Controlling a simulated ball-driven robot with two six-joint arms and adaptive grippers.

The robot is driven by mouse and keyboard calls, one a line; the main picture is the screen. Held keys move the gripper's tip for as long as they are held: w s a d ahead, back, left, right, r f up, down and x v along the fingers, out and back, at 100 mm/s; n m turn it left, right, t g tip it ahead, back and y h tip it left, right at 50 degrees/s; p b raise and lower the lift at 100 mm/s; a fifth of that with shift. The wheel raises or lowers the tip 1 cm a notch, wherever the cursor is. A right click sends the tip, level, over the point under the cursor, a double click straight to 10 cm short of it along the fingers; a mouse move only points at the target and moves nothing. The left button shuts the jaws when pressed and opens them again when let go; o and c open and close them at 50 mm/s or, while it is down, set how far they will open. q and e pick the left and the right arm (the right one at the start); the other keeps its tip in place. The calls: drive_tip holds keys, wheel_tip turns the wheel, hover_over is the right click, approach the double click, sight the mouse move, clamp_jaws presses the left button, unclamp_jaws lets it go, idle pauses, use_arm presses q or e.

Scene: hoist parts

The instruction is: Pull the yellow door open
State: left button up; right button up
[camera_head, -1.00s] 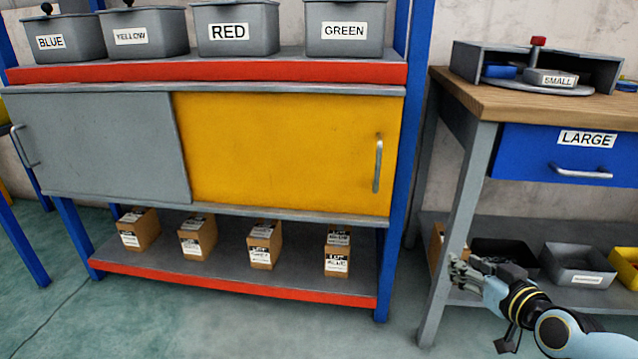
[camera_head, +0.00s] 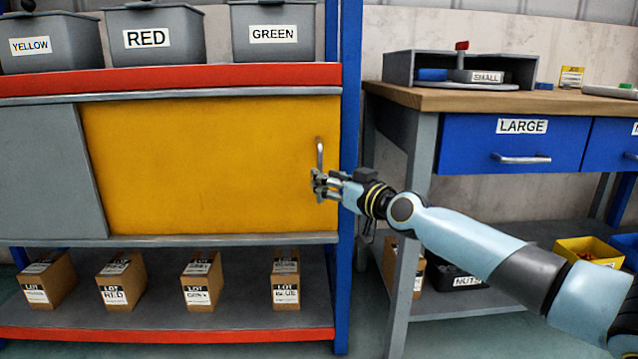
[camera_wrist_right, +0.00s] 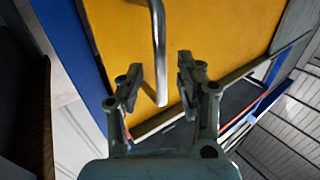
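The yellow door (camera_head: 200,165) is a sliding panel in the shelf unit, with the grey door (camera_head: 45,175) to its left. Its upright metal handle (camera_head: 319,155) is near its right edge. My right gripper (camera_head: 318,185) is at the lower part of the handle. In the right wrist view my right gripper (camera_wrist_right: 158,85) is open, its fingers apart, with the handle (camera_wrist_right: 160,50) reaching down between them from above. I cannot tell whether either finger touches it. My left gripper is not in view.
A blue upright post (camera_head: 349,150) stands right beside the door. The workbench (camera_head: 470,100) with a blue LARGE drawer (camera_head: 510,143) is to the right, under it a yellow bin (camera_head: 590,250). Labelled boxes (camera_head: 285,280) stand on the shelf below; grey bins (camera_head: 273,35) above.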

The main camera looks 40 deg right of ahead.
sight(319, 196)
drive_tip(key=shift+w+a+b, duration=0.1)
drive_tip(key=shift+w+b, duration=0.2)
drive_tip(key=shift+w, duration=1.25)
clamp_jaws()
drive_tip(key=shift+f, duration=0.1)
